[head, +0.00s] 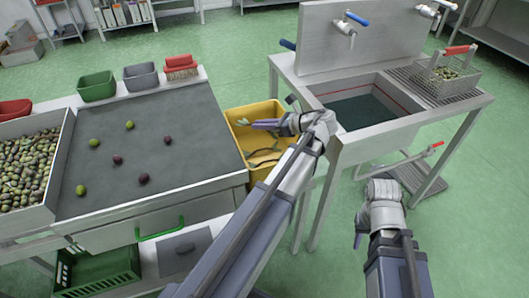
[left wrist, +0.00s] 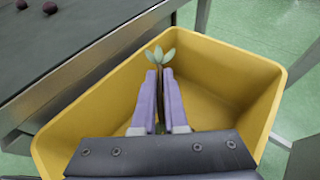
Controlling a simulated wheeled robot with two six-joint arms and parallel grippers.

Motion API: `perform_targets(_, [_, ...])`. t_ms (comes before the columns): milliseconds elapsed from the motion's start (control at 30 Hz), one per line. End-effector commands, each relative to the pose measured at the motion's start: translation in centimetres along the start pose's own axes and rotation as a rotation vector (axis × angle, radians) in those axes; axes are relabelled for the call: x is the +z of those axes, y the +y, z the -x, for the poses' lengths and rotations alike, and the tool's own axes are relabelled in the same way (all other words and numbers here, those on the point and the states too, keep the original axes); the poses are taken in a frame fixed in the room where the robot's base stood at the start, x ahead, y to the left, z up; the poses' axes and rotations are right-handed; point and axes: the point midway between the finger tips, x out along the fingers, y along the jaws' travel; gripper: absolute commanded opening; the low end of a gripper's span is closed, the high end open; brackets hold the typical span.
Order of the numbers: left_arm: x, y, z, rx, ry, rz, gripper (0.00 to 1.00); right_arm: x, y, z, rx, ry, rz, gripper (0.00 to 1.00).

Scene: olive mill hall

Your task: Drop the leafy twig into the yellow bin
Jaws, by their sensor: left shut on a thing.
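The leafy twig (left wrist: 160,56) sticks out between the fingertips of my left gripper (left wrist: 161,78), with pale green leaves at its tip and its stem pinched. My left gripper (head: 256,124) reaches in from the right over the yellow bin (head: 271,176), and its jaws are shut on the twig. In the left wrist view the bin's yellow walls (left wrist: 240,62) surround the fingers and twig. Some dark, leafy bits (head: 263,152) show inside the bin in the head view. My right gripper (head: 361,228) hangs at the right over the floor, and its jaws are too unclear to judge.
A grey sorting table (head: 200,130) with scattered olives stands left of the bin, with an olive-filled tray (head: 27,168) at its left. A steel sink (head: 372,97) stands on the right, with a wire basket (head: 446,79) on its drainboard. Green floor is clear at lower right.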

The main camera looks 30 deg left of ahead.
Motion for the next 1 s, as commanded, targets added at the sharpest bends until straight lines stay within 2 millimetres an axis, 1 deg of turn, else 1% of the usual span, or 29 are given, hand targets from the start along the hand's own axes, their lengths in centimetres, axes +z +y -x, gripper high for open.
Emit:
perform_targets(167, [0.1, 0.0, 0.0, 0.000, 0.000, 0.000, 0.00, 0.0, 0.0, 0.1, 0.000, 0.000, 0.000, 0.37])
perform_targets(200, [0.1, 0.0, 0.0, 0.000, 0.000, 0.000, 0.15, 0.0, 0.0, 0.1, 0.000, 0.000, 0.000, 0.37])
perform_targets(467, [0.1, 0.0, 0.0, 0.000, 0.000, 0.000, 0.44, 0.0, 0.0, 0.1, 0.000, 0.000, 0.000, 0.37])
perform_targets(500, [0.1, 0.0, 0.0, 0.000, 0.000, 0.000, 0.45, 0.0, 0.0, 0.1, 0.000, 0.000, 0.000, 0.37])
perform_targets(767, [0.1, 0.0, 0.3, -0.001, 0.000, 0.000, 0.45, 0.0, 0.0, 0.3, 0.000, 0.000, 0.000, 0.37])
perform_targets(867, [0.3, -0.1, 1.5, -0.002, 0.000, -0.001, 0.45, 0.1, 0.1, 0.8, 0.000, 0.000, 0.000, 0.37])
perform_targets(1000, [0.4, -0.1, 3.9, -0.002, 0.000, -0.001, 0.45, 0.1, 0.2, 1.8, 0.000, 0.000, 0.000, 0.37])
